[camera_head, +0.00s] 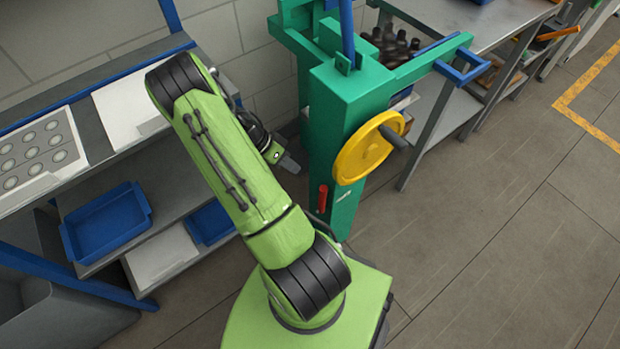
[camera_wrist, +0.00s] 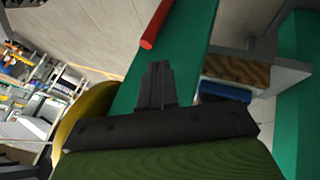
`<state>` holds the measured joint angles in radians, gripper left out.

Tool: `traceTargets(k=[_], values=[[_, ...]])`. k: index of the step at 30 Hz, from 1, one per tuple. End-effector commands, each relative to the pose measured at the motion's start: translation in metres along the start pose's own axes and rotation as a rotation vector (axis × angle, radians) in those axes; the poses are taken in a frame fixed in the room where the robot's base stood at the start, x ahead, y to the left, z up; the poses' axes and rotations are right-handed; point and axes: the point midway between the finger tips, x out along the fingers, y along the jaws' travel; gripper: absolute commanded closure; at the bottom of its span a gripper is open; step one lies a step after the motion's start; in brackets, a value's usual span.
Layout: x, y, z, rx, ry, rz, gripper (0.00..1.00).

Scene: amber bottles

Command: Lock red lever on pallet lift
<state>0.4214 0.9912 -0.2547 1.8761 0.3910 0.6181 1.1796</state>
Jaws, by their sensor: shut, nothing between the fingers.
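The pallet lift (camera_head: 345,110) is a green column with a yellow handwheel (camera_head: 365,150) on its right side. The red lever (camera_head: 322,198) sits low on the column's front face and points roughly upright in the head view. In the wrist view the red lever (camera_wrist: 156,25) shows at the top, beyond my fingertips and apart from them. My gripper (camera_wrist: 158,68) is shut and empty, in front of the green column. In the head view my gripper (camera_head: 287,162) is left of the column, above the lever's height in the picture. The yellow wheel (camera_wrist: 85,115) is partly hidden behind my gripper.
Shelving with blue bins (camera_head: 108,220) stands on the left. A grey table (camera_head: 455,22) and dark bottles (camera_head: 390,45) are behind the lift. The wheel's dark handle (camera_head: 394,138) juts out to the right. The floor at right is clear.

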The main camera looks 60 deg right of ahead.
Motion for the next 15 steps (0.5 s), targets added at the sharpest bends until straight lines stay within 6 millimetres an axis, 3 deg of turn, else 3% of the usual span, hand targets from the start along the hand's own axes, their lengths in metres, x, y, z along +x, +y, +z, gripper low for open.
traceTargets(k=[15], values=[[0.09,0.0,0.001,-0.001,-0.002,0.003,1.0]])
